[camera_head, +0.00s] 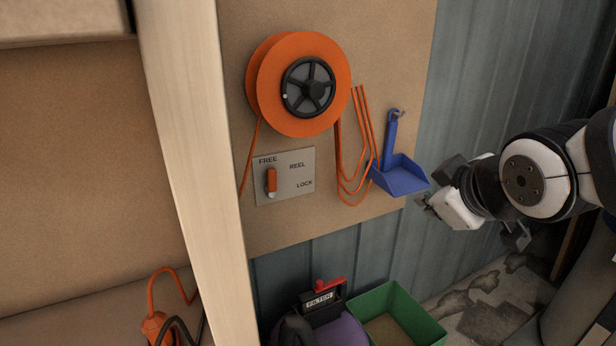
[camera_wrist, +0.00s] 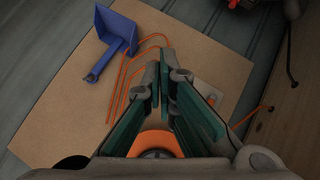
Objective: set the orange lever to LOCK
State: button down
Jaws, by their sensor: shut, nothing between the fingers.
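The orange lever (camera_head: 271,180) sits on a grey plate (camera_head: 292,187) marked FREE, REEL and LOCK. In the wrist view, part of the plate (camera_wrist: 207,88) and a bit of the orange lever (camera_wrist: 212,99) show beside the fingers. My gripper (camera_head: 428,203) is well to the right of the plate, apart from it, near the blue dustpan. In the wrist view my gripper (camera_wrist: 165,58) is shut and empty, its fingers hiding part of the board.
An orange reel (camera_head: 270,85) with a black hub hangs above the plate, with orange cord loops (camera_head: 345,175) to the right. A blue dustpan (camera_head: 400,175) hangs between plate and gripper. A wooden post (camera_head: 190,150) stands left. A green bin (camera_head: 420,325) and a FILTER-labelled device (camera_head: 320,300) are below.

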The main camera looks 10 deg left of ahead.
jog(key=w+a+f+n+t+y+b, duration=0.2)
jog(key=w+a+n+y, duration=0.1)
jog(key=w+a+n, duration=0.4)
jog(key=n+g+y+b, duration=0.1)
jog(key=n+y+b, duration=0.4)
jog(key=n+y, duration=0.55)
send_near(271, 182)
jog(key=s+a+r, duration=0.2)
jog(key=s+a, duration=0.2)
jog(key=s, duration=0.1)
jog(key=shift+a+r+n, duration=0.25)
jog(key=shift+n, duration=0.3)
jog(key=shift+w, duration=0.1)
jog(key=x, duration=0.3)
jog(key=w+d+x, duration=0.1)
jog(key=x, duration=0.5)
jog(key=shift+w+d+f, duration=0.1)
jog(key=shift+w+f, duration=0.1)
jog(key=shift+w, duration=0.2)
jog(key=shift+w+d, duration=0.45)
jog(key=shift+d, duration=0.2)
